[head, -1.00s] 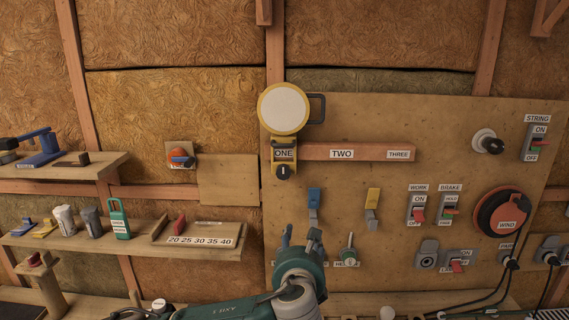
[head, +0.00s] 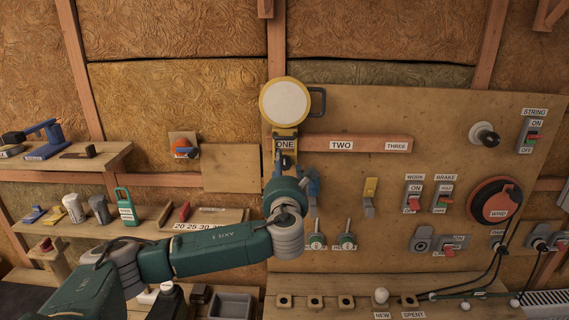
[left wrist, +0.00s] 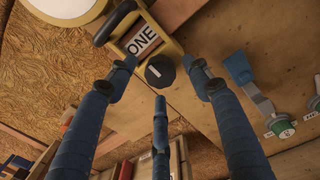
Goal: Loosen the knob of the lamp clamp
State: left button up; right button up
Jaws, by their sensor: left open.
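The round lamp (head: 285,103) with a yellow rim hangs on the board, its yellow clamp (head: 293,143) at the label ONE on the orange rail. The clamp's dark knob (left wrist: 160,71) shows in the left wrist view below the ONE label, with a white mark on its face. My left gripper (left wrist: 161,85) is open, its blue fingers spread around the knob's sides and below it, with no clear contact. In the head view my left gripper (head: 288,168) is just under the clamp and hides the knob. My right gripper is not in view.
The orange rail (head: 370,143) runs right to TWO and THREE. A blue lever (head: 313,190) and a yellow lever (head: 370,195) hang to the lower right of the gripper. Shelves (head: 90,158) with tools stand at the left.

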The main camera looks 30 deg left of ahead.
pick_arm(q)
jog(key=shift+w+a, duration=0.1)
jog(key=shift+w, duration=0.15)
jog(key=c, duration=1.1)
